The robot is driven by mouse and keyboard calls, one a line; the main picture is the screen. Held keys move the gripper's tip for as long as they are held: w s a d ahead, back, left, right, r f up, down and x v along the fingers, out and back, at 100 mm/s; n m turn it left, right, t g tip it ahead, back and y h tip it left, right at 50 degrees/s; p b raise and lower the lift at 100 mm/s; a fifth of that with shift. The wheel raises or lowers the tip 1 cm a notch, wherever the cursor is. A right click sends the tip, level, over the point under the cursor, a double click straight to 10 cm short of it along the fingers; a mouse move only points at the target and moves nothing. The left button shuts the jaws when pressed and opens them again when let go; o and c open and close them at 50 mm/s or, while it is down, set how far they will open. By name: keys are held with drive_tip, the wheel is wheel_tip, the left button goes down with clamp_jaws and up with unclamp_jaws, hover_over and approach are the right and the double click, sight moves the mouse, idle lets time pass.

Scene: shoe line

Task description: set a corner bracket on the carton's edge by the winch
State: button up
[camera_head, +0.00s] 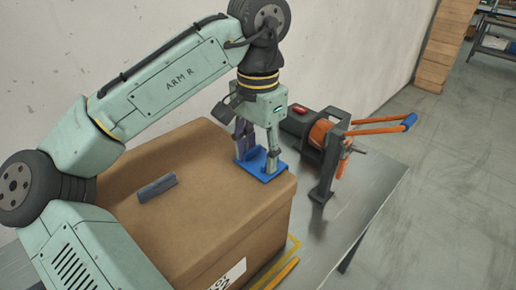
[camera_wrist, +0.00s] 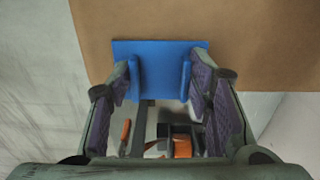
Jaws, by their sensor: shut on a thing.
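The brown carton (camera_head: 215,220) stands on a metal table. The winch (camera_head: 325,150), with orange strap and a blue-tipped orange handle, stands just right of the carton. My gripper (camera_head: 258,152) is shut on a blue corner bracket (camera_head: 266,174) at the carton's top edge on the winch side. In the wrist view the bracket (camera_wrist: 160,60) has two upright ribs between my fingertips (camera_wrist: 158,82), and its plate overlaps the carton's edge (camera_wrist: 240,60). The bracket looks level and on or just above the carton top; I cannot tell if it touches.
A dark grey angle piece (camera_head: 157,188) lies on the carton top, left of my gripper. A yellow-orange stick (camera_head: 282,274) lies on the metal table (camera_head: 362,200) in front. A wall (camera_head: 60,60) runs behind. Stacked boxes (camera_head: 446,45) stand far back at the right.

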drive_tip(key=o, duration=1.2)
drive_tip(key=shift+o, duration=0.6)
drive_tip(key=o, duration=0.3)
wheel_tip(320, 180, up, 3)
drive_tip(key=p, duration=0.2)
drive_tip(key=shift+f+p, duration=0.15)
drive_tip(key=shift+p, duration=0.2)
drive_tip(key=shift+r, duration=2.15)
